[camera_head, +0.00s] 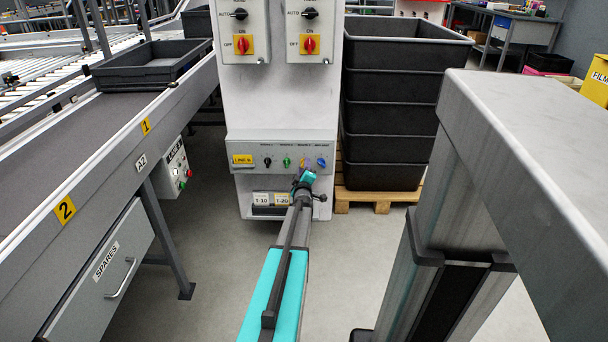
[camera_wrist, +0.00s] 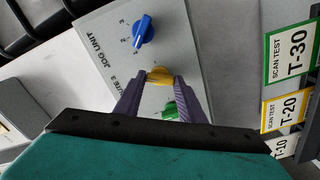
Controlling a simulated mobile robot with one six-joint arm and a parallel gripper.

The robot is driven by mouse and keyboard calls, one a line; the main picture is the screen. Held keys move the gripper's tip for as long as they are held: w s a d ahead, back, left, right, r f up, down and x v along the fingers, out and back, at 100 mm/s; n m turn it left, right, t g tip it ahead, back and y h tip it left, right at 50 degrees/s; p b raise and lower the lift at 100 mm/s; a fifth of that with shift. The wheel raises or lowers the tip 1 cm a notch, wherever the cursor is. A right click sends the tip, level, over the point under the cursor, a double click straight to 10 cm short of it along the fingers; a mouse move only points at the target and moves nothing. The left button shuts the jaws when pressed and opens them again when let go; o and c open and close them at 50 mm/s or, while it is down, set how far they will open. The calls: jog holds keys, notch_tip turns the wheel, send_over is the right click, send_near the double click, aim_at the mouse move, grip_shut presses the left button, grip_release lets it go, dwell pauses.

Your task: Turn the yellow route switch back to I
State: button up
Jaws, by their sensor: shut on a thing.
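The yellow route switch (camera_wrist: 160,75) is a small rotary knob on a grey panel, seen in the wrist view between a blue knob and a green knob. My gripper (camera_wrist: 161,82) has its two purple fingers on either side of the yellow switch, shut on it. In the head view my gripper (camera_head: 305,166) reaches the right part of the control panel (camera_head: 218,156) and hides the yellow switch. The fingers cover part of the switch's surroundings, and I cannot read which mark it points to.
The blue knob (camera_wrist: 143,30) and green knob (camera_wrist: 170,110) sit close on both sides. A yellow label (camera_head: 242,160) is at the panel's left. Stacked black crates (camera_head: 385,160) stand right of the cabinet, and a conveyor (camera_head: 110,140) runs along the left.

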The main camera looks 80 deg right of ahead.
jog(key=n+b, duration=0.5)
jog(key=b, duration=0.1)
jog(key=shift+f, duration=0.1)
jog(key=shift+n+b, duration=0.35)
jog(key=shift+n, duration=0.05)
jog(key=o, duration=1)
jog(key=shift+o, duration=0.2)
jog(key=shift+a, duration=0.2)
jog(key=s+a+p, duration=0.1)
jog(key=a+p, duration=0.2)
jog(key=a, duration=1)
jog(key=shift+s+a, duration=0.15)
jog(key=shift+s, duration=0.15)
